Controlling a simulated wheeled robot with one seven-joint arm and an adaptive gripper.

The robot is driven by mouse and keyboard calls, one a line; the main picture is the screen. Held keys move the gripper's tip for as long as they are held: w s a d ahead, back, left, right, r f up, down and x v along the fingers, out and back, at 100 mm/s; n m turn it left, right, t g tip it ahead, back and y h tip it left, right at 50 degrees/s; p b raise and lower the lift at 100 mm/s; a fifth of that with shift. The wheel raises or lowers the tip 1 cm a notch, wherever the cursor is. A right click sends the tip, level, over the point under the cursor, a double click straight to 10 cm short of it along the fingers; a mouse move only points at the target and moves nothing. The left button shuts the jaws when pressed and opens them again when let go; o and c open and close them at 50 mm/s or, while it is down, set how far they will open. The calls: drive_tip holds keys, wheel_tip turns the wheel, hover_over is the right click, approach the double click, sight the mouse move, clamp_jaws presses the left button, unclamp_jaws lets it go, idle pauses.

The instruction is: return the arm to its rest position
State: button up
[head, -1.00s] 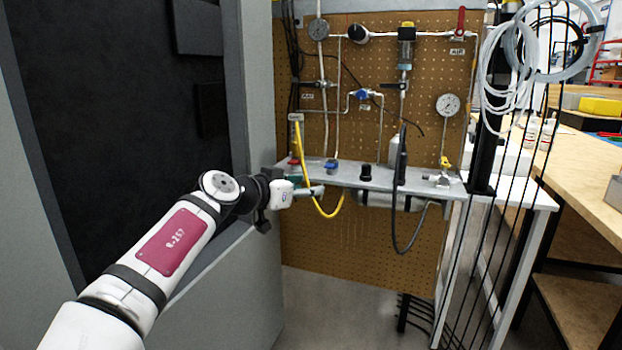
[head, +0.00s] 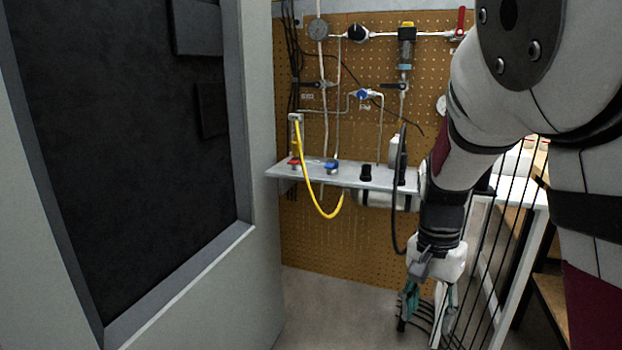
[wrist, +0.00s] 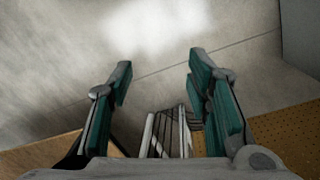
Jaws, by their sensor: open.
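My gripper (head: 425,305) hangs fingers down at the lower right of the head view, in front of the dark rods and the pegboard's lower right corner. My arm is folded on the right side of that view and hides part of the bench behind it. In the wrist view my gripper (wrist: 157,85) shows two green-padded fingers spread wide apart. Nothing is between them, and the grey floor (wrist: 150,40) lies beyond.
A pegboard (head: 350,245) carries gauges, valves and pipes above a narrow grey shelf (head: 300,173). A yellow hose (head: 310,190) loops below it. A grey cabinet with a dark panel (head: 120,150) fills the left. The floor (head: 320,310) between is clear.

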drive_tip(key=s+a+r+n+t, duration=0.1)
drive_tip(key=s+r+n, duration=0.35)
drive_tip(key=s, duration=1.05)
drive_tip(key=s+a+r+n, duration=0.1)
drive_tip(key=s+r+n, duration=0.35)
drive_tip(key=s, duration=0.95)
wheel_tip(320, 180, up, 37)
drive_tip(key=t+p, duration=0.4)
drive_tip(key=p, duration=3.1)
drive_tip(key=shift+d+f, duration=0.2)
drive_tip(key=shift+d, duration=0.2)
